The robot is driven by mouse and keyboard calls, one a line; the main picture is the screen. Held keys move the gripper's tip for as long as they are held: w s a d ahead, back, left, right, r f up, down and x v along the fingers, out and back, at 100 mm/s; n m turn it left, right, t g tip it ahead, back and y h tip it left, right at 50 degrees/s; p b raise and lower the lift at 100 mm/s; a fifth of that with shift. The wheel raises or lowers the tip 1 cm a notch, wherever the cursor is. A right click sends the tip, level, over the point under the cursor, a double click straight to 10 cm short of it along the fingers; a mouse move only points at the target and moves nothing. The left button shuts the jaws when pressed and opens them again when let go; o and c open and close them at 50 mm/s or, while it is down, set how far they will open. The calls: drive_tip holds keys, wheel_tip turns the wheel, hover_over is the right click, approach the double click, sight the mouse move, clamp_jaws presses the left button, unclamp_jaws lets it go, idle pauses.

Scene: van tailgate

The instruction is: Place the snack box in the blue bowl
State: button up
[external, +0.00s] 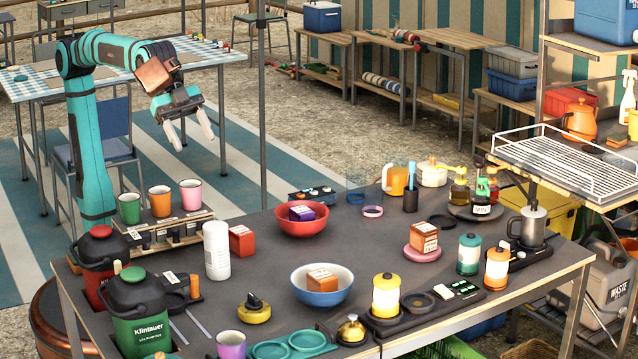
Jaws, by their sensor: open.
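The blue bowl (322,291) stands on the dark table near its front middle. A small orange-brown box (322,277) with a pale label sits inside it. A similar orange-brown box (424,237) rests on a pink plate (422,255) to the right. A red-orange box (242,241) stands next to a white bottle, and a purple box (301,213) lies in the red bowl (301,224). I cannot read which is the snack box. My gripper (191,136) is open and empty, raised at the upper left, away from all of these.
A rack of cups (160,222), a white bottle (216,251) and lidded bins (137,312) crowd the table's left. Lanterns (386,296) stand at the front right, a kettle (533,227) at the far right. Some bare tabletop (372,229) lies between the bowls and the pink plate.

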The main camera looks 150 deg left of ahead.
drive_tip(key=s+d+f+t, duration=0.1)
drive_tip(key=s+d+t, duration=0.1)
drive_tip(key=s, duration=0.7)
drive_tip(key=s+d+f+t+h, duration=0.1)
drive_tip(key=s+d+t, duration=0.2)
drive_tip(key=s, duration=0.5)
drive_tip(key=s+d+f+t, duration=0.1)
drive_tip(key=s+d+t, duration=0.1)
drive_tip(key=s, duration=0.7)
drive_tip(key=shift+s+d+f+t, duration=0.35)
drive_tip(key=shift+t, duration=0.05)
